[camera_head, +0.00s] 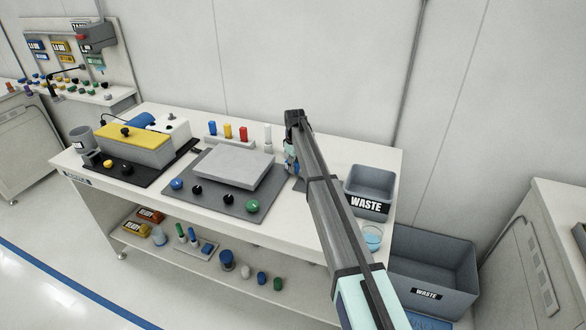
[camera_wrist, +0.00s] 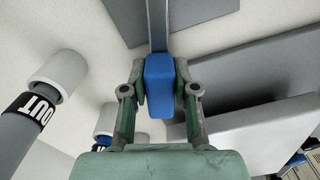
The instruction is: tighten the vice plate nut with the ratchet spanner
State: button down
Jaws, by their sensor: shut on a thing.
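My gripper (camera_wrist: 160,90) is shut on the blue handle (camera_wrist: 159,75) of a tool in the wrist view; its grey shank (camera_wrist: 157,25) runs up out of the picture. I take this tool to be the ratchet spanner. In the camera_head view my gripper (camera_head: 291,166) hangs low over the bench, right of a raised light grey plate (camera_head: 232,167), mostly hidden behind my arm. The light grey plate sits on a darker grey base (camera_head: 218,200) with several knobs; it may be the vice plate. I cannot make out the nut or the spanner's far end.
A grey waste box (camera_head: 369,185) and a small blue dish (camera_head: 372,238) stand at the bench's right end. Red, yellow and blue pegs stand in a rack (camera_head: 225,140) behind the plate. A yellow-topped block (camera_head: 134,143) is left. White cylinders (camera_wrist: 60,72) show left in the wrist view.

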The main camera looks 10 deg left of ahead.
jog(key=shift+r+p, duration=1.05)
jog(key=shift+r, duration=1.95)
